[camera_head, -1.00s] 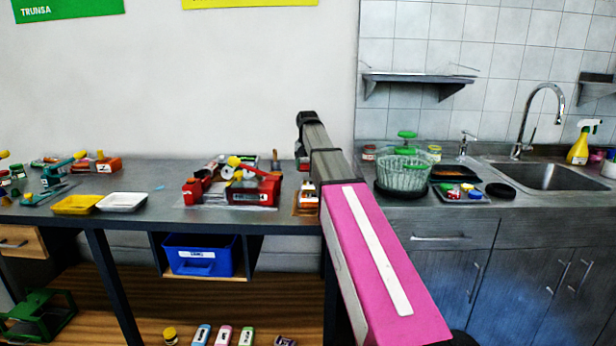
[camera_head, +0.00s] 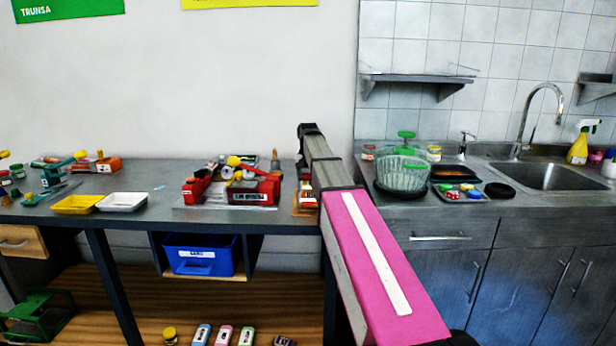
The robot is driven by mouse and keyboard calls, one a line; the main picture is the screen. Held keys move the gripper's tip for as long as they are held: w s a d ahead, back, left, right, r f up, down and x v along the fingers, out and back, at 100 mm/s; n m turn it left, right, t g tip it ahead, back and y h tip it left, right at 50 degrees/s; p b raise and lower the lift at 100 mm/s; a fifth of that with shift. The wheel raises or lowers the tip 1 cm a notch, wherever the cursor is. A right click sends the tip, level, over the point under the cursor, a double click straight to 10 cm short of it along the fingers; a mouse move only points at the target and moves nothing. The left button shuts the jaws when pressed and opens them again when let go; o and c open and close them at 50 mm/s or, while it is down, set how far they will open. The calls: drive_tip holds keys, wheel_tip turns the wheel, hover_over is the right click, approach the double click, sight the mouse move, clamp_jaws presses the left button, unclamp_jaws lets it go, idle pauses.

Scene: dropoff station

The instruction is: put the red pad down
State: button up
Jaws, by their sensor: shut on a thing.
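My arm reaches from the lower right up over the right end of the grey workbench (camera_head: 150,185). Neither my gripper's fingers nor anything between them can be made out; the far end of my arm hides what is behind it. I cannot pick out the red pad for certain. A red boxy item with a dark label (camera_head: 256,192) stands on a pale sheet on the bench, left of my arm, with smaller red parts (camera_head: 195,187) beside it.
A yellow tray (camera_head: 77,204) and white tray (camera_head: 122,202) sit on the bench's left part. A blue bin (camera_head: 198,256) is underneath. Right of my arm, the counter holds a glass bowl (camera_head: 402,174), a small tray (camera_head: 462,193) and a sink (camera_head: 550,177).

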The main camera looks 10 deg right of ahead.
sight(308, 174)
drive_tip(key=shift+s+f, duration=0.1)
drive_tip(key=shift+f, duration=0.3)
drive_tip(key=o, duration=0.8)
drive_tip(key=shift+s+f, duration=0.1)
drive_tip(key=shift+o, duration=0.8)
wheel_tip(308, 174, up, 12)
drive_tip(key=shift+w, duration=0.2)
drive_tip(key=shift+r, duration=0.65)
